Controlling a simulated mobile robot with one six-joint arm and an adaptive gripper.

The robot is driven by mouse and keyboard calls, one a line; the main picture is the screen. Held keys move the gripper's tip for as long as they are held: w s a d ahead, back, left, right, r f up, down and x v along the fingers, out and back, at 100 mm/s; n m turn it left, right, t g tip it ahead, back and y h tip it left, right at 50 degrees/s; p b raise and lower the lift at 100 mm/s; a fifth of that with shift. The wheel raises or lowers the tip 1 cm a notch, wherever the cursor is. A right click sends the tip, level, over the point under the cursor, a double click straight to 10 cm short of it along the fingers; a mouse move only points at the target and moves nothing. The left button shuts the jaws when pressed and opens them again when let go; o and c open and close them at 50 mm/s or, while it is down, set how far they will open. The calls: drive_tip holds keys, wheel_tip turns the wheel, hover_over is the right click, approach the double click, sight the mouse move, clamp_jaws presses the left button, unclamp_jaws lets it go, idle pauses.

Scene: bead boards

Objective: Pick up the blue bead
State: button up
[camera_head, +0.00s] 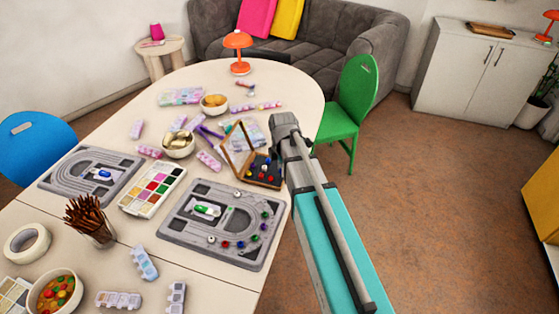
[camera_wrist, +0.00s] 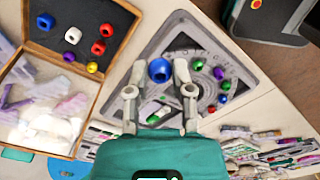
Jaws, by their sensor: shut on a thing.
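A blue bead (camera_wrist: 159,70) sits between the fingertips of my gripper (camera_wrist: 159,75) in the wrist view. The fingers are shut on it, and it looks larger than the other beads, so it is nearer the camera. Behind it lies the grey bead board (camera_wrist: 165,42), also seen in the head view (camera_head: 178,238). Another blue bead (camera_wrist: 219,72) is on this board, and one more blue bead (camera_wrist: 46,21) is in the wooden box (camera_wrist: 88,72). In the head view my arm hides the fingers and the held bead.
The open wooden box (camera_head: 262,184) holds red, white, yellow and blue beads beside the board. A second bead board (camera_head: 57,183), a paint palette (camera_head: 135,206), a cup of brown sticks (camera_head: 90,220) and bowls crowd the table. A green chair (camera_head: 345,118) stands at the table's right.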

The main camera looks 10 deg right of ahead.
drive_tip(key=shift+s+r, duration=0.3)
drive_tip(key=shift+s, duration=0.4)
idle(0.3)
